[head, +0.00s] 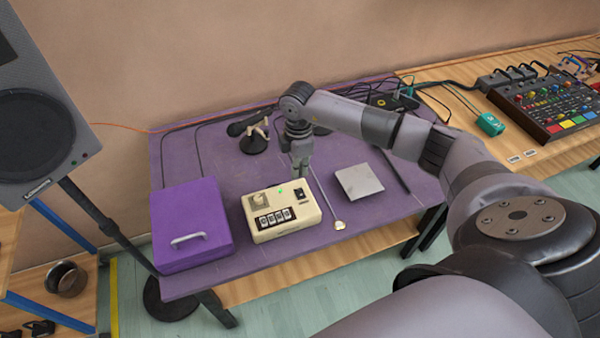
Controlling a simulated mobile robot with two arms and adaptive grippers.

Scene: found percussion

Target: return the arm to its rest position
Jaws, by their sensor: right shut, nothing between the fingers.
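My right arm comes in from the lower right and reaches over the purple table (215,283). My right gripper (301,172) points down, shut and empty, just behind and above the right rear part of a cream box with dials (290,225). I cannot tell whether the fingertips touch anything. A green light shows on top of the box. My left gripper is not in view.
A purple case (190,222) with a handle stands left of the cream box. A thin beater (339,224) and a grey plate (359,181) lie to the right. A microphone (248,125) stands behind. A mixer (547,104) sits on the wooden table, and a speaker (35,120) is at far left.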

